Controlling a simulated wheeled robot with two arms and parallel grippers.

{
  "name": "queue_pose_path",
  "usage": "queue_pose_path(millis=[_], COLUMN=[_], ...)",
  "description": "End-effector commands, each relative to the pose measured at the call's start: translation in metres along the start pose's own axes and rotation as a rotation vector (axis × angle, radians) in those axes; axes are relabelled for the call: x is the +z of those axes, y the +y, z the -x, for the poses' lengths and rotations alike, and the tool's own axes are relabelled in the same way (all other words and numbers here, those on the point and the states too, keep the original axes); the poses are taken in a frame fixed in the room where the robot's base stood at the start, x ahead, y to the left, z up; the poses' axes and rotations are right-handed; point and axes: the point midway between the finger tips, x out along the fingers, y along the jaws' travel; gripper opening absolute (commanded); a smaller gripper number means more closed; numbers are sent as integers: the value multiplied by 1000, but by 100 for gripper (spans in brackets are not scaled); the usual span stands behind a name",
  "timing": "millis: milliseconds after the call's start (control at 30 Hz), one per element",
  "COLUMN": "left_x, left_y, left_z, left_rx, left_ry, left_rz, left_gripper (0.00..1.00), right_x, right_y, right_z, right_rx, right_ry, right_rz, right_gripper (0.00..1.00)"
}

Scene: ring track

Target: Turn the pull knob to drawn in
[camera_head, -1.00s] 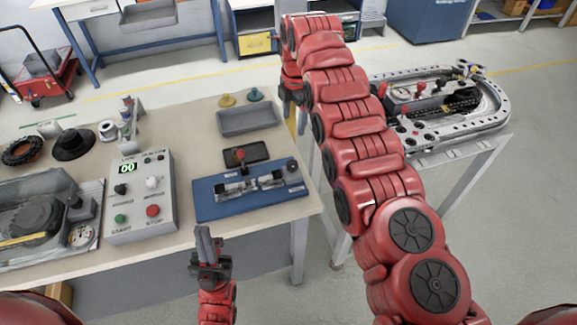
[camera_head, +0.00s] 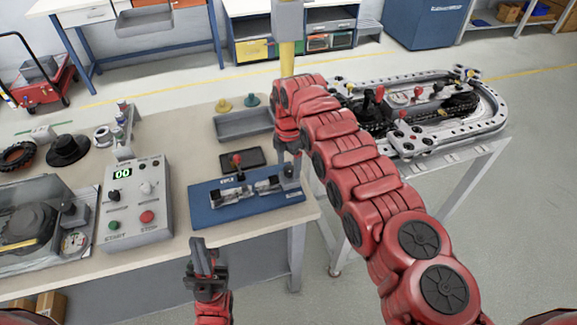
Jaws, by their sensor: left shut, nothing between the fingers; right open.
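A blue board (camera_head: 225,212) lies near the table's front right edge, with small metal and clear fixtures (camera_head: 232,194) on it. A red-topped knob (camera_head: 237,160) stands up behind these fixtures, by a dark tray. I cannot tell for sure which part is the pull knob. My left gripper (camera_head: 203,255) is shut and empty, in front of the table's front edge.
A grey control box (camera_head: 137,230) with buttons stands left of the board. A grey tray (camera_head: 245,124) and two small cones are behind it. A ring track (camera_head: 440,145) is on a separate stand to the right, behind my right arm. A gap separates the tables.

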Motion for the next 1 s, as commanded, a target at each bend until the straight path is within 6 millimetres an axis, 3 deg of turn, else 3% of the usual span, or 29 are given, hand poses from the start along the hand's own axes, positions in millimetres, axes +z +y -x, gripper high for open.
queue_pose_path(millis=[200,500,933,1000], left_x=[0,0,0,0], left_y=[0,0,0,0], left_z=[0,0,0,0], left_rx=[0,0,0,0], left_ry=[0,0,-1,0], left_rz=[0,0,0,0], left_gripper=[0,0,0,0], right_x=[0,0,0,0], right_y=[1,1,1,1], right_z=[-21,-23,-23,-23], right_rx=[1,2,2,2], right_ry=[-1,-2,-2,-2], right_rz=[1,0,1,1], right_gripper=[77,77,1,0])
